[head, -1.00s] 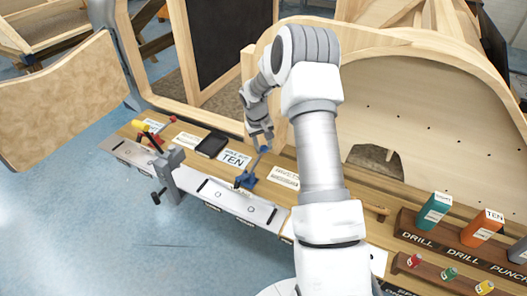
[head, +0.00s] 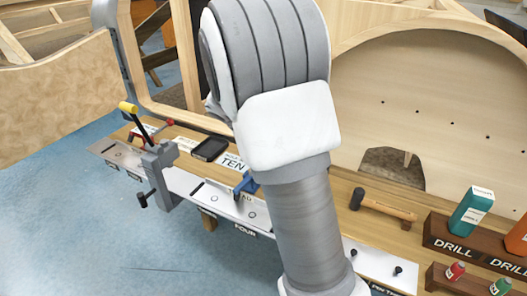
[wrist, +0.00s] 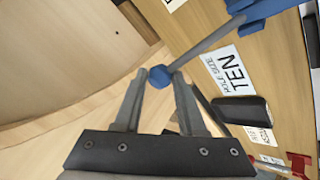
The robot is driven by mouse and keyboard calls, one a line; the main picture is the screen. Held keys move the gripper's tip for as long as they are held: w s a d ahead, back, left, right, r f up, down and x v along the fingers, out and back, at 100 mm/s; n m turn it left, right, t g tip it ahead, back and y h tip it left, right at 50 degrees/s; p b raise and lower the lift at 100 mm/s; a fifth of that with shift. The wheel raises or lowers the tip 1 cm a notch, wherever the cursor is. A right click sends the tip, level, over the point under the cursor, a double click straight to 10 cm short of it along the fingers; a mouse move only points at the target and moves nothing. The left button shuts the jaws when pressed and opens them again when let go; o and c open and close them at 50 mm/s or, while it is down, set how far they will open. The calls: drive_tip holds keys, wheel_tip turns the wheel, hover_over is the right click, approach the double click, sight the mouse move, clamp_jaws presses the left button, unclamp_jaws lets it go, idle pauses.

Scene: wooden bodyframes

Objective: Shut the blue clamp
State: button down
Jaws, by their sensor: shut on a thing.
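The blue clamp (head: 246,186) sits on the bench's front edge, and my arm covers much of it in the head view. In the wrist view its blue body (wrist: 262,10) is at the top right, and a grey-blue lever runs from it down-left to a round blue knob (wrist: 159,77). My gripper (wrist: 160,80) has its two fingers on either side of that knob, shut on it. The head view hides my gripper behind my arm. The lever's angle to the bench cannot be told.
A black tray (head: 210,148) lies behind the metal strip. A hammer (head: 385,207) and drill blocks (head: 470,212) are to the right. A curved wooden panel (head: 440,110) rises behind.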

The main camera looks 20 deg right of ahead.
drive_tip(key=shift+s+a+r+b, duration=0.15)
drive_tip(key=shift+s+a+b, duration=0.15)
drive_tip(key=shift+b, duration=0.2)
drive_tip(key=shift+s+a, duration=0.1)
drive_tip(key=shift+a, duration=0.05)
drive_tip(key=shift+s, duration=0.1)
drive_tip(key=c, duration=0.5)
unclamp_jaws()
drive_tip(key=shift+r, duration=0.1)
drive_tip(key=shift+r, duration=0.15)
